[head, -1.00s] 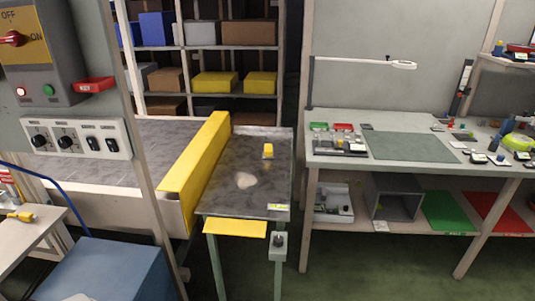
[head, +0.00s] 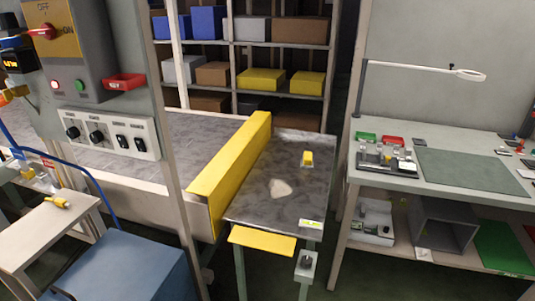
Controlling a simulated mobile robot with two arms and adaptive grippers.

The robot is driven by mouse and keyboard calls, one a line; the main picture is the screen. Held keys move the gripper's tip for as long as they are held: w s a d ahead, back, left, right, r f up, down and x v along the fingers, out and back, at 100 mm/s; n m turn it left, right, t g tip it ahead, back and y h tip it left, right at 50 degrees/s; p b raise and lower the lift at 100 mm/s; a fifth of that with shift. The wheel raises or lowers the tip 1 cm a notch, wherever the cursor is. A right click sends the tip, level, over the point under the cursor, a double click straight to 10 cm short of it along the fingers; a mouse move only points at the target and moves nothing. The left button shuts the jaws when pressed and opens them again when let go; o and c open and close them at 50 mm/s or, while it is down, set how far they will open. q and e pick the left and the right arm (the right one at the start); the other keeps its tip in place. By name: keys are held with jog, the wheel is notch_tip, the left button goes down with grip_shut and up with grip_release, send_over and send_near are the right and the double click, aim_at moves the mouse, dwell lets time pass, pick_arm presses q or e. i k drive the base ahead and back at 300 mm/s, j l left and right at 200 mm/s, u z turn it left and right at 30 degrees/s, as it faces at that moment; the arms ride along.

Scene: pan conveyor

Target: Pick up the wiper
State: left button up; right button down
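A small yellow block-like object with a pale lower edge (head: 307,158) lies on the grey metal end table (head: 262,207), behind a pale patch (head: 281,189). Another small yellow object (head: 57,202) lies on the pale side table (head: 30,237) at the left. Either could be the wiper; I cannot tell which at this size. Neither of my grippers is in view, and nothing is seen touching these two objects.
A yellow barrier (head: 230,172) separates the conveyor (head: 190,140) from the end table. A blue box (head: 125,272) stands at the lower left, near a control panel (head: 75,55) on a post. A workbench (head: 440,195) is at the right; dark floor lies between.

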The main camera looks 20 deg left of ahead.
aim_at(307, 160)
jog(key=i+l+u, duration=0.25)
jog(key=i+l, duration=0.25)
jog(key=i+l+u, duration=0.2)
jog(key=i+l, duration=0.35)
jog(key=i+l+u, duration=0.25)
jog(key=i+l, duration=0.15)
jog(key=l, duration=0.25)
